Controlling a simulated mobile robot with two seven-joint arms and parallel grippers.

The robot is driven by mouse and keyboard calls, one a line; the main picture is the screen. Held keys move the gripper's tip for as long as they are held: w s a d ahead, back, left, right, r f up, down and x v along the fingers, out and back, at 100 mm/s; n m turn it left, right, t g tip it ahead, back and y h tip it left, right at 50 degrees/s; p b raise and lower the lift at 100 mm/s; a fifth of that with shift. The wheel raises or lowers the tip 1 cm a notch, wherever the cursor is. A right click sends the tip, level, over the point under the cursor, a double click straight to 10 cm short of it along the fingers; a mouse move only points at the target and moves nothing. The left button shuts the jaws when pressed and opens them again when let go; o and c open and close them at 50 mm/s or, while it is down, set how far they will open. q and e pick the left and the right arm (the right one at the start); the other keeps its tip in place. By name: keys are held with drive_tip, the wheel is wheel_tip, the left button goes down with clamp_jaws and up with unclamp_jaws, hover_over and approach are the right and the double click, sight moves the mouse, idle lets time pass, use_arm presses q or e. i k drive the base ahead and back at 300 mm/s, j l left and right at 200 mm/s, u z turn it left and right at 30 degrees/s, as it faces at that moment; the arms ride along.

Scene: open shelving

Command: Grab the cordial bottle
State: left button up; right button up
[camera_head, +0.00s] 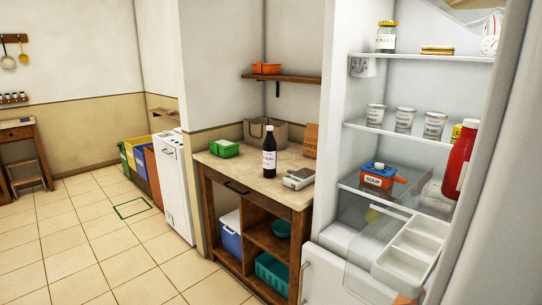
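A dark bottle with a white label (269,152) stands upright on the worktop (240,170) of a wooden counter, near its front edge. The print on its label is too small to read surely, but it fits the cordial bottle. Nothing touches it, and its front is in full view. Neither of my grippers shows in the head view.
An open fridge (420,75) stands at the right, holding a red bottle (461,160). The tiled floor (90,235) at left is clear.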

sight(270, 147)
drive_tip(key=k, duration=0.45)
drive_tip(key=k+z, duration=0.2)
drive_tip(key=z, duration=0.85)
drive_tip(key=i+j, duration=0.25)
drive_tip(key=i+j+z, duration=0.15)
drive_tip(key=j, duration=0.3)
drive_tip(key=i+j, duration=0.25)
drive_tip(key=j, duration=0.15)
drive_tip(key=i+j+z, duration=0.15)
drive_tip(key=i+j, duration=0.1)
drive_tip(key=j, duration=0.1)
